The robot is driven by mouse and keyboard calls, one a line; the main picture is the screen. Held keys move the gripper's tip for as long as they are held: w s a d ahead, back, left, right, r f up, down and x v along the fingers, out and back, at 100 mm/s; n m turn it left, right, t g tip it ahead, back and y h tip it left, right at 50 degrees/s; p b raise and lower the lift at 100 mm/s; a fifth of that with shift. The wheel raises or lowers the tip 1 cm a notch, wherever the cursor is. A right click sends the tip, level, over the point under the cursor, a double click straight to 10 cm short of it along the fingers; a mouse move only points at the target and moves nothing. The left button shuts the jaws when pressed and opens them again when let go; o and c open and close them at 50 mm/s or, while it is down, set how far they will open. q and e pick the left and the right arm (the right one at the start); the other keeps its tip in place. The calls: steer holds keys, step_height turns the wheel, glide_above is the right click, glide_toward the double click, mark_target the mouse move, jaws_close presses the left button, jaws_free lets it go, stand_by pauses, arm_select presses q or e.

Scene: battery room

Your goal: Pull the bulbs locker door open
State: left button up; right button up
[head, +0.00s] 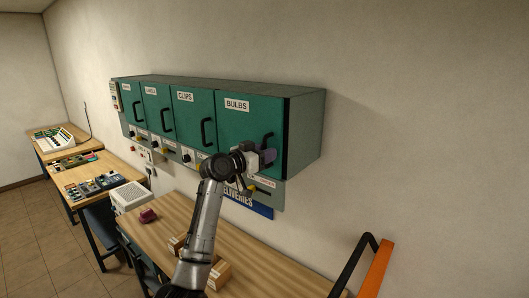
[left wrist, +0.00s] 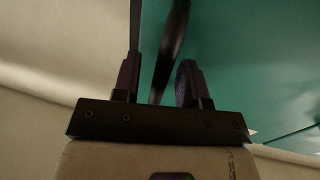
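The bulbs locker door (head: 240,125) is a green panel labelled BULBS at the right end of a wall cabinet. It looks shut or nearly so, with a dark strip along its right edge. Its dark handle (head: 268,141) is near that right edge, partly hidden by my gripper. My left gripper (head: 268,156) is at the handle's lower part. In the left wrist view, the dark handle (left wrist: 174,45) passes between the two spread fingers (left wrist: 158,82), nearer the right finger, with a gap on the left. My right gripper is out of view.
Other green doors, including the clips door (head: 194,118), line the cabinet to the left. Below are yellow-marked latches and a blue deliveries sign (head: 250,203). A wooden bench (head: 255,262) stands underneath. An orange-and-black frame (head: 375,268) stands at lower right.

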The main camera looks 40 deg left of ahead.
arm_select(q)
steer(key=shift+c, duration=0.2)
jaws_close()
steer(key=shift+s, duration=0.1)
